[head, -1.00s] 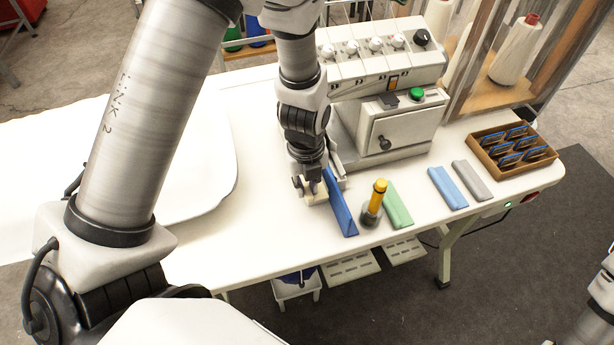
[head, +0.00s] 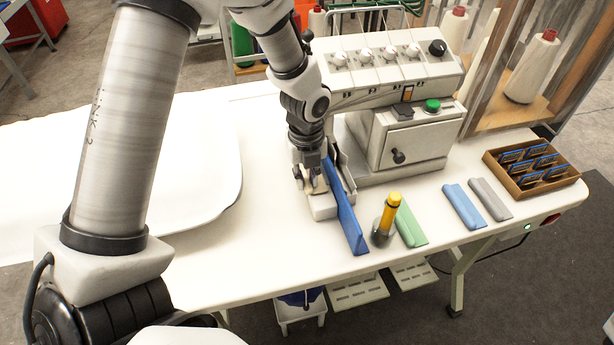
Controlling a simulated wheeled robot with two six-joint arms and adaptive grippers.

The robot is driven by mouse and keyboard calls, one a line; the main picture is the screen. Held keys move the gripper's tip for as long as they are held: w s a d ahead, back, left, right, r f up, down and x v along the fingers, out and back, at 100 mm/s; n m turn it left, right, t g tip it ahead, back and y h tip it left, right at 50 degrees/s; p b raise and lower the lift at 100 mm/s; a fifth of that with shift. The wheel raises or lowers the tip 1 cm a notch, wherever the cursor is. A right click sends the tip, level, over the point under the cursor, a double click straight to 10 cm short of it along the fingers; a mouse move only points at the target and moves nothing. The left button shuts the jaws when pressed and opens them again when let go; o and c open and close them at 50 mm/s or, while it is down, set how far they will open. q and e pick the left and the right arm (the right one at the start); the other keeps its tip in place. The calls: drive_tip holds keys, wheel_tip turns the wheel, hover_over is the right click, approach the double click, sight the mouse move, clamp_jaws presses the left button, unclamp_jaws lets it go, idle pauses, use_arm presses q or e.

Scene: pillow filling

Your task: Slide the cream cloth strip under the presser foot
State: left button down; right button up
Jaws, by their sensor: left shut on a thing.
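My left gripper (head: 312,186) points down at the front of the sewing machine (head: 402,140), over its small pale bed (head: 322,207). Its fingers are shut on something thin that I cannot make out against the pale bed. A cream cloth strip cannot be told apart there. A dark blue upright strip (head: 347,219) runs from beside the fingers toward the table's front edge. Whether the fingers touch it is unclear. The presser foot is hidden behind my gripper and wrist. My right gripper is not in view.
A yellow-topped tool in a dark holder (head: 387,217) stands beside a green strip (head: 410,228). Light blue (head: 463,206) and grey (head: 490,200) strips lie further right, then a brown tray (head: 505,187). A large white sheet (head: 190,170) covers the left. The table front (head: 270,260) is clear.

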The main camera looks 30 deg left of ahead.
use_arm(q)
drive_tip(key=c, duration=1)
unclamp_jaws()
drive_tip(key=shift+a, duration=0.1)
wheel_tip(320, 180, up, 12)
drive_tip(key=shift+f, duration=0.1)
